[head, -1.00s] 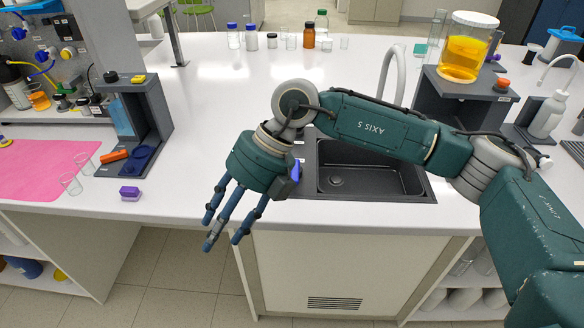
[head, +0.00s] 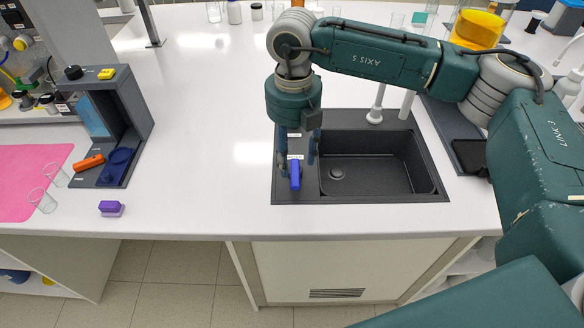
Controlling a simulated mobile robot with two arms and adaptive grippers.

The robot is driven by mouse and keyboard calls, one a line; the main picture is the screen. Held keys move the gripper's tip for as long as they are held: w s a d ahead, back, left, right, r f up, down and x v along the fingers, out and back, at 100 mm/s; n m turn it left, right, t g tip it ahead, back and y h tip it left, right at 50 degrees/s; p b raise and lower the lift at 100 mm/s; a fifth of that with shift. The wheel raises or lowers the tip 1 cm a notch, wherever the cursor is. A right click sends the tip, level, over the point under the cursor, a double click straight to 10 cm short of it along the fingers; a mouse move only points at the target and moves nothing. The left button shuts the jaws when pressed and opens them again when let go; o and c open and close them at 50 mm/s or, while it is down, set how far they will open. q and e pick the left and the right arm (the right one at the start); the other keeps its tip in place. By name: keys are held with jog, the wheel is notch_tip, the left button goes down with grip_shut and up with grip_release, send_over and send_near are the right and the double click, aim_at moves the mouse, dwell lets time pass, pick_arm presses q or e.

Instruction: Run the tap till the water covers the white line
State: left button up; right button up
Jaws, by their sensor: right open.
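My right gripper (head: 297,163) points down over the left deck of the black sink (head: 436,192). Its fingers are spread and empty, one on each side of a blue lever (head: 295,178). I cannot tell whether they touch it. The pale tap (head: 375,112) stands at the back of the sink; its upper part is hidden behind my right arm. The sink basin looks empty, with a drain in its floor. I cannot make out a white line or any running water. My left gripper is out of view.
A container of amber liquid (head: 478,28) stands at the back right, partly behind my arm. A dark stand (head: 140,115), clear beakers (head: 42,201), a pink mat (head: 22,180) and a purple block (head: 110,207) are at left. The white counter (head: 205,120) between is clear.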

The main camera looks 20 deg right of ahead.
aim_at(292, 178)
notch_tip(292, 178, down, 4)
jog(key=shift+w+r+p, duration=0.15)
jog(key=shift+r+p, duration=0.05)
jog(key=shift+p, duration=0.2)
notch_tip(292, 178, down, 3)
jog(key=shift+f+p, duration=0.2)
jog(key=shift+p, duration=0.2)
jog(key=shift+w+f, duration=0.1)
jog(key=c, duration=0.8)
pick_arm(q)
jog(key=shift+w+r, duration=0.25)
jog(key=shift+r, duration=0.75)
pick_arm(e)
grip_shut()
